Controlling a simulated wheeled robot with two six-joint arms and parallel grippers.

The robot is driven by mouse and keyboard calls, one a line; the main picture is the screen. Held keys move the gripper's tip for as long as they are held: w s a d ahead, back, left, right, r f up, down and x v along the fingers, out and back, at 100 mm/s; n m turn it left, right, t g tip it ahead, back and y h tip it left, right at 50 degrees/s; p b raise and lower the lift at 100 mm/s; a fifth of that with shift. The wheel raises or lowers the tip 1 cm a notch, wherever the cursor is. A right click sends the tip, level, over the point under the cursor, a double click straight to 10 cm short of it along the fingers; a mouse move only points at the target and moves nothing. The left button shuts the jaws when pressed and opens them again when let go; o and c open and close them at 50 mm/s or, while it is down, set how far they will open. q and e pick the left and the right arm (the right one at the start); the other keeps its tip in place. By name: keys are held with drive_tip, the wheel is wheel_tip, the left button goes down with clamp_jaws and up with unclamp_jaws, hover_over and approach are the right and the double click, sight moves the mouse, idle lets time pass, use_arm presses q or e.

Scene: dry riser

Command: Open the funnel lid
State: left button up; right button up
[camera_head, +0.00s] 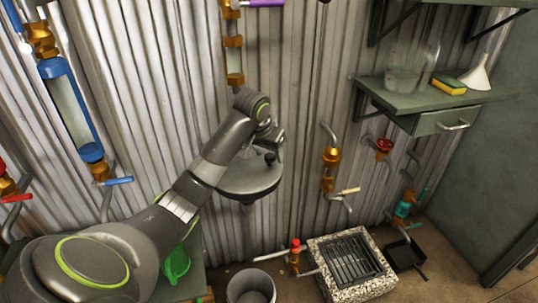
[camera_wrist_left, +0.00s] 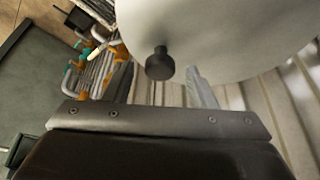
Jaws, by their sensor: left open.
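The funnel lid (camera_head: 245,182) is a round grey disc in the middle of the head view, in front of the corrugated wall, with a pipe below it. Its small dark knob (camera_head: 269,158) stands up near the right edge. My left gripper (camera_head: 277,143) is right by the knob, partly hidden by my own wrist. In the left wrist view the pale lid (camera_wrist_left: 225,30) fills the top, and the knob (camera_wrist_left: 160,65) lies between the open fingers of my left gripper (camera_wrist_left: 160,85), slightly beyond their tips. I cannot tell whether they touch it. My right gripper is not in view.
Pipes with valves (camera_head: 331,156) line the wall. A bucket (camera_head: 251,287) and a grated drain (camera_head: 351,262) stand below. A green jug (camera_head: 176,264) is at the lower left.

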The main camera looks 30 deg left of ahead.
use_arm(q)
drive_tip(key=shift+w+f, duration=0.1)
drive_tip(key=shift+f, duration=0.15)
clamp_jaws()
